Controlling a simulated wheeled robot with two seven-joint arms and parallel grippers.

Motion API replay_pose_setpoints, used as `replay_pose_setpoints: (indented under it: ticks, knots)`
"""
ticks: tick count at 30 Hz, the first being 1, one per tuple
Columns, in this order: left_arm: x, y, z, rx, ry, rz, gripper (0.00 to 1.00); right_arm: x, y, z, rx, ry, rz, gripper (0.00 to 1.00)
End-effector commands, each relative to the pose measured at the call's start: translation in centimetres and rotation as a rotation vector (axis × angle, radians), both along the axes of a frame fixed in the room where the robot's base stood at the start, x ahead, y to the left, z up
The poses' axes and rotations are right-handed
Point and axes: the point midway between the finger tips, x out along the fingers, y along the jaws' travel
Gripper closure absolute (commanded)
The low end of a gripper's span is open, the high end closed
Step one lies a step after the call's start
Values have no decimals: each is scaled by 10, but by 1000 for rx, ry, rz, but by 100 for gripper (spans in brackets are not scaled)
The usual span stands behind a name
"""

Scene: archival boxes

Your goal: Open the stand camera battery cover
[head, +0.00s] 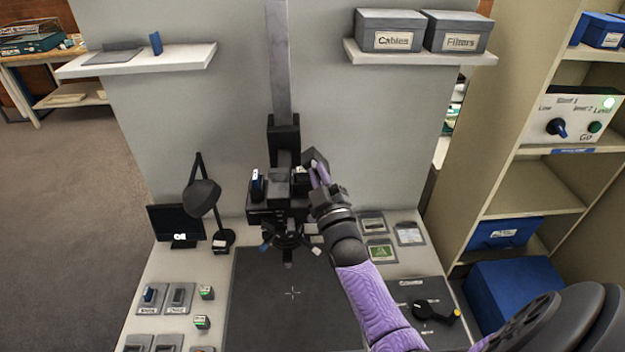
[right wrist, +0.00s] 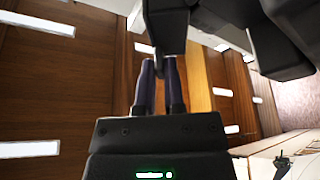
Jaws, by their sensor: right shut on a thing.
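The black stand camera (head: 272,200) hangs on a grey column in front of the grey panel, lens down over the dark mat. A dark flap (head: 309,157), which looks like its battery cover, stands out tilted at the camera's right side. My right gripper (head: 319,172) reaches it from the right and is shut on it. In the right wrist view the two fingers of my right gripper (right wrist: 160,68) meet at the dark flap (right wrist: 165,22), and a dark block of the camera (right wrist: 275,45) is at upper right. The cover's hinge cannot be made out. My left gripper is not in view.
A black lamp (head: 203,194) and a small monitor (head: 175,222) stand left of the camera. The dark mat (head: 265,320) below is clear. Several small labelled trays and batteries lie at front left. Shelves with grey boxes (head: 388,32) are above; a cabinet (head: 530,190) stands right.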

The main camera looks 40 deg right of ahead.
Motion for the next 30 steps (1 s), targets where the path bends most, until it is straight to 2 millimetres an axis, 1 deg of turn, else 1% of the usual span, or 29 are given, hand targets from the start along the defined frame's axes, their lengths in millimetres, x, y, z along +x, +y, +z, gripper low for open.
replay_pose_setpoints:
  ticks: [3, 18, 30]
  knots:
    - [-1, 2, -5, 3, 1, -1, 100, -3, -4, -2, 94, -54, 0, 100]
    - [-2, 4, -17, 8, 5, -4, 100, -14, -22, -7, 489, -296, -1, 100]
    - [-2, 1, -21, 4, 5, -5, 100, -19, -31, -13, 703, -427, -1, 100]
